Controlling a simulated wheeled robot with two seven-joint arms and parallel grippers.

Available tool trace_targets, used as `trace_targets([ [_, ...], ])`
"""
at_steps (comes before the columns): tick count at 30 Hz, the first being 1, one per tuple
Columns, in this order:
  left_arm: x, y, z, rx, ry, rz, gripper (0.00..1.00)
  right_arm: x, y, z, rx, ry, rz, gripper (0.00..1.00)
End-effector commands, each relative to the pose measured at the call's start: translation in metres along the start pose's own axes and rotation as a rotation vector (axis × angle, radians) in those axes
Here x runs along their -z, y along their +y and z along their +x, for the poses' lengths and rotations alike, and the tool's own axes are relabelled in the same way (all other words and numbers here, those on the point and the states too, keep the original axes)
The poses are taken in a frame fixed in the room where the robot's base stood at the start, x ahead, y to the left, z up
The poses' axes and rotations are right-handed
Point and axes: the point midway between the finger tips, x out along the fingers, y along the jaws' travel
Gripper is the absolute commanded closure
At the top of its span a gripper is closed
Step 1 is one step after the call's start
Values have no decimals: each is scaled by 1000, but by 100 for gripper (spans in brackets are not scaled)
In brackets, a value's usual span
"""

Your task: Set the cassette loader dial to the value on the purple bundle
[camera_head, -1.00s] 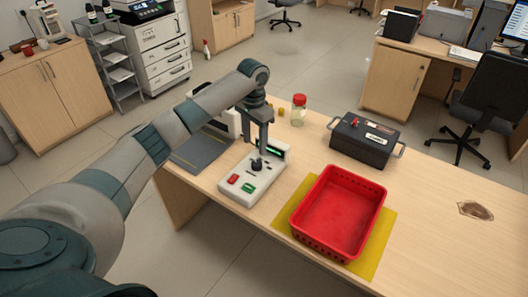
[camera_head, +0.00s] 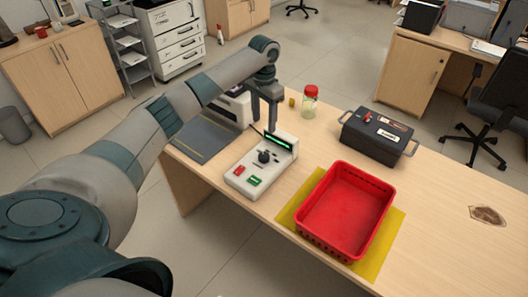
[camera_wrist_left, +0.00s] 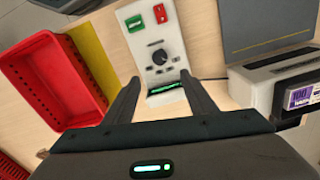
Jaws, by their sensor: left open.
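The white cassette loader (camera_head: 250,182) sits on the counter, with a black dial (camera_head: 264,157), red and green buttons and a lit green display at its far end. In the left wrist view the dial (camera_wrist_left: 160,57) shows clear of my fingers; its setting is too small to read. A bundle with a purple label (camera_wrist_left: 302,96), marked 100, shows at the right edge of the left wrist view, partly cut off at a grey-white machine. My left gripper (camera_head: 263,126) is open and empty, above the loader's display end, apart from the dial. My right gripper is not in view.
A red basket (camera_head: 313,240) stands on a yellow mat (camera_head: 390,237) right of the loader. A dark grey mat (camera_head: 204,140) lies left. A red-lidded jar (camera_head: 309,103) and a black handled box (camera_head: 372,138) stand behind. The counter's right part is mostly clear, with a brown patch (camera_head: 488,215).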

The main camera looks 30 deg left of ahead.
Motion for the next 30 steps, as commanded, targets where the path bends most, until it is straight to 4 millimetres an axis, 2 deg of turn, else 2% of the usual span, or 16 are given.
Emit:
trace_targets([
  [5,-1,0,24,0,-4,0,49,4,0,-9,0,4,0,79],
  [21,-1,0,121,-1,-4,-2,49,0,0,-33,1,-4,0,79],
  [30,-1,0,154,0,-1,0,49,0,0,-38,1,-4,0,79],
])
